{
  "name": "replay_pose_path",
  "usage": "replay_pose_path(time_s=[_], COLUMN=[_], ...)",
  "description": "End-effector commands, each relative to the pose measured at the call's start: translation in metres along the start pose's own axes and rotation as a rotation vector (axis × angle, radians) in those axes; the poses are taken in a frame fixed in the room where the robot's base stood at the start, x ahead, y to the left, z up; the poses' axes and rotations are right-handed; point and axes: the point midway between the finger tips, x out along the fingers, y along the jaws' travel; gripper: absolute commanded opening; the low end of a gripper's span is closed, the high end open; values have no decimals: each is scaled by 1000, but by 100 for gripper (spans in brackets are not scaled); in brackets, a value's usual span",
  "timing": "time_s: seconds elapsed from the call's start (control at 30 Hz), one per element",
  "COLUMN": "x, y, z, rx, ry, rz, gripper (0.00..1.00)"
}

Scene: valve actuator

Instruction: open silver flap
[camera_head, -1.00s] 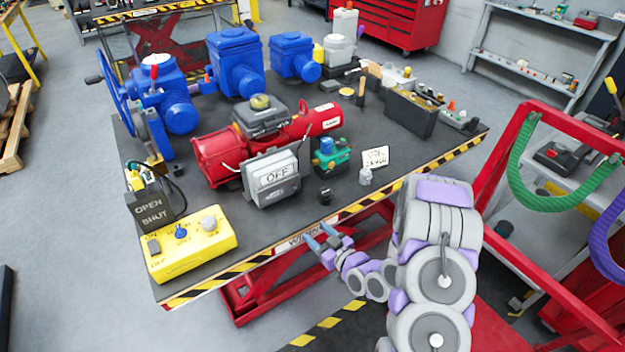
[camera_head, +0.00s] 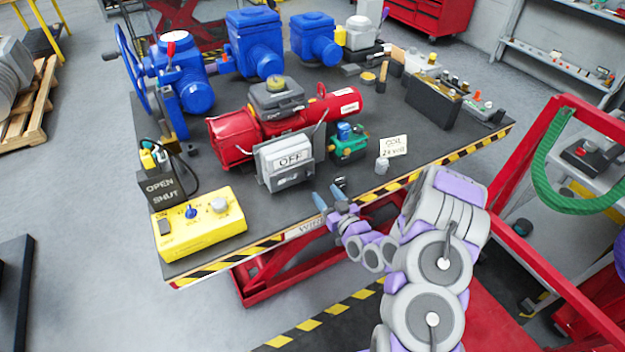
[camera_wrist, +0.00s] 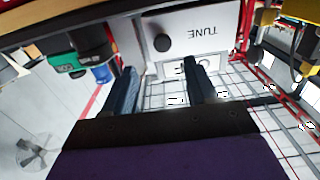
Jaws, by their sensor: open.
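The silver flap (camera_head: 285,150), marked OFF, is on the front of a light grey box on the red actuator (camera_head: 232,140). It looks closed. My gripper (camera_head: 328,197) is open and empty, at the table's front edge, right of and below the flap in the head view. In the wrist view my gripper (camera_wrist: 163,80) has its two dark fingers apart. Beyond them is a pale panel (camera_wrist: 205,42) with a black knob and an upside-down TUNE label. Part of the OFF marking (camera_wrist: 190,68) shows between the fingers. I see no contact.
A small green and blue device (camera_head: 348,143) stands right of the flap. A small grey knob (camera_head: 382,165) and a COIL sign (camera_head: 393,147) are farther right. A yellow control box (camera_head: 198,222) stands at the front left. Bare tabletop lies between it and the flap.

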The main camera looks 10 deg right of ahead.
Motion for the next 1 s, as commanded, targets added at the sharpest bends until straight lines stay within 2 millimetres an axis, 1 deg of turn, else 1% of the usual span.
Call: replay_pose_path(time_s=[0.03,0.3,0.5,0.7,1.0], x=[9,49,73,86,90], y=[-2,-8,-5,-1,-4], z=[0,0,0,-1,-1], rx=[-4,-9,-5,-3,-3], ry=[5,4,1,4,1], rz=[-3,-5,-4,-1,-1], gripper=[57,57,57,57,57])
